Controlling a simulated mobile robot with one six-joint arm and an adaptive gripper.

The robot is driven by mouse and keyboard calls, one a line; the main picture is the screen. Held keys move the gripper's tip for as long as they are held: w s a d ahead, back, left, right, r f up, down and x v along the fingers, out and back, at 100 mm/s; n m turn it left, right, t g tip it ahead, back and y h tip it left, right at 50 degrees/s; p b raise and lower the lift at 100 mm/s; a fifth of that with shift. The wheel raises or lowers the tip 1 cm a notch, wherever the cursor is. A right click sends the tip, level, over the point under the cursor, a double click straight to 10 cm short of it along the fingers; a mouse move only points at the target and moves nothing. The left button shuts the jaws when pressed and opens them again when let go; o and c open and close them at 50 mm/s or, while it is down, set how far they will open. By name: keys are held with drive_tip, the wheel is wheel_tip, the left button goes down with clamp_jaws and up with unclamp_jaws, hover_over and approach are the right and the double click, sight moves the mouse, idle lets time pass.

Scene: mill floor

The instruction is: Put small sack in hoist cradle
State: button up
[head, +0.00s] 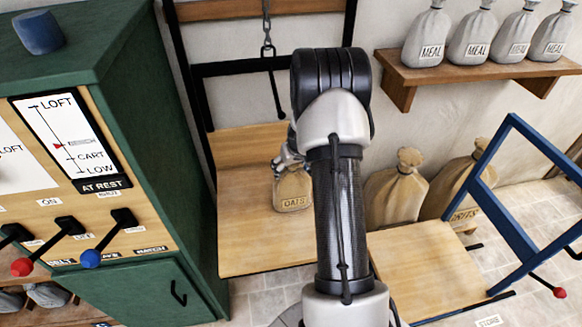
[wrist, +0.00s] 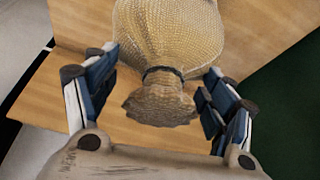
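The small sack (head: 293,190) is tan, tied at the neck and labelled OATS. It appears to stand upright on the wooden platform of the hoist cradle (head: 245,238), which has a black frame and a chain and hook above. My gripper (head: 286,160) is at the sack's top. In the wrist view my gripper (wrist: 163,65) is open, its fingers on either side of the sack (wrist: 168,30) near the tied neck, with gaps beside the neck. The wooden platform (wrist: 60,105) shows beneath. My arm hides part of the cradle's right side in the head view.
A green control cabinet (head: 160,130) with levers stands at the left; its gauge (head: 68,140) reads AT REST. Larger sacks (head: 397,190) stand behind a wooden-decked cart (head: 425,270) with a blue handle (head: 500,205). MEAL sacks line a wall shelf (head: 470,75).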

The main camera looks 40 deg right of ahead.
drive_tip(key=o, duration=0.4)
drive_tip(key=shift+r, duration=0.1)
drive_tip(key=p+v, duration=0.3)
drive_tip(key=v, duration=0.9)
drive_tip(key=s+a+r+n+y, duration=0.1)
drive_tip(key=s+a+r, duration=0.2)
drive_tip(key=a+r, duration=0.65)
drive_tip(key=s+a+r+n, duration=0.15)
drive_tip(key=a+r, duration=0.45)
drive_tip(key=a, duration=0.6)
drive_tip(key=s+a+r+n, duration=0.1)
drive_tip(key=s+a+r, duration=0.1)
drive_tip(key=s+a, duration=0.3)
drive_tip(key=s+a+r, duration=0.1)
drive_tip(key=s+a, duration=0.5)
drive_tip(key=s, duration=0.7)
drive_tip(key=shift+s+a+r+n+y, duration=0.2)
drive_tip(key=shift+r+n+y, duration=0.15)
drive_tip(key=shift+y, duration=0.05)
